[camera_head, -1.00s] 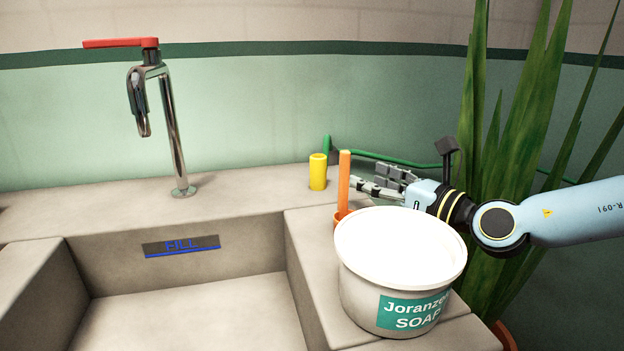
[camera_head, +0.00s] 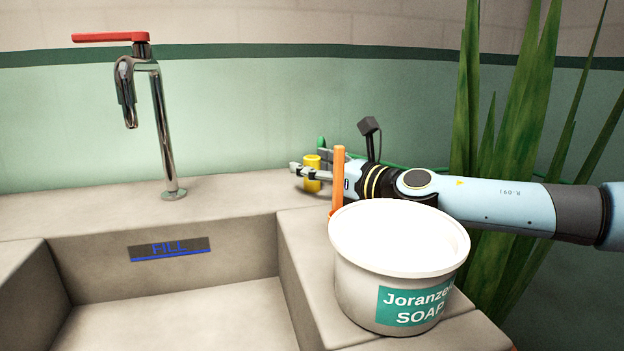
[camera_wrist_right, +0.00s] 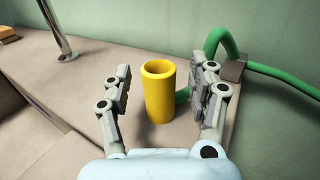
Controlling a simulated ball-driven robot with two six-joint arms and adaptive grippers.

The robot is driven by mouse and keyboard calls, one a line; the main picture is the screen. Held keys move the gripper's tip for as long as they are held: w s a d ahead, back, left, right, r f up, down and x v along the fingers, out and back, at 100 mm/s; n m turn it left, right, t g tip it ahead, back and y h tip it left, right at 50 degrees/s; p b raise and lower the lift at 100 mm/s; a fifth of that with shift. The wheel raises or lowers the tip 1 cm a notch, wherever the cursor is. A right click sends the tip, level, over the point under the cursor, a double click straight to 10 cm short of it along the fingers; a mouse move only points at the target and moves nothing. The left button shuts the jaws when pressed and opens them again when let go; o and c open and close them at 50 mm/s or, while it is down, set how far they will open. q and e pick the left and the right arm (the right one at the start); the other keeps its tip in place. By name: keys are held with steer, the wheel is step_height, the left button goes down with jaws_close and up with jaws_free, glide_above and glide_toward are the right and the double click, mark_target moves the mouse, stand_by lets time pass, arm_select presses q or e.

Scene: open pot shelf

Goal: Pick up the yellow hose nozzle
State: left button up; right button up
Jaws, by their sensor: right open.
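The yellow hose nozzle (camera_head: 312,184) stands upright on the ledge behind the sink. It is a hollow cylinder, and in the right wrist view the nozzle (camera_wrist_right: 158,95) stands between my two open fingers. My right gripper (camera_head: 308,172) reaches in from the right, with its fingers around the nozzle. In the wrist view the right gripper (camera_wrist_right: 160,90) shows a gap on both sides of the nozzle, so neither finger appears to touch it. One finger partly covers the nozzle in the head view. My left gripper is not in view.
A white soap tub (camera_head: 385,290) and an orange upright stick (camera_head: 338,178) stand in front of my right arm. A green hose (camera_wrist_right: 220,40) runs behind the nozzle along the wall. A tap (camera_head: 165,130) with a red lever stands left. A tall plant (camera_head: 520,110) grows behind my arm.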

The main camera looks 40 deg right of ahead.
steer(key=shift+w+a+r, duration=0.1)
steer(key=shift+w, duration=0.25)
jaws_close()
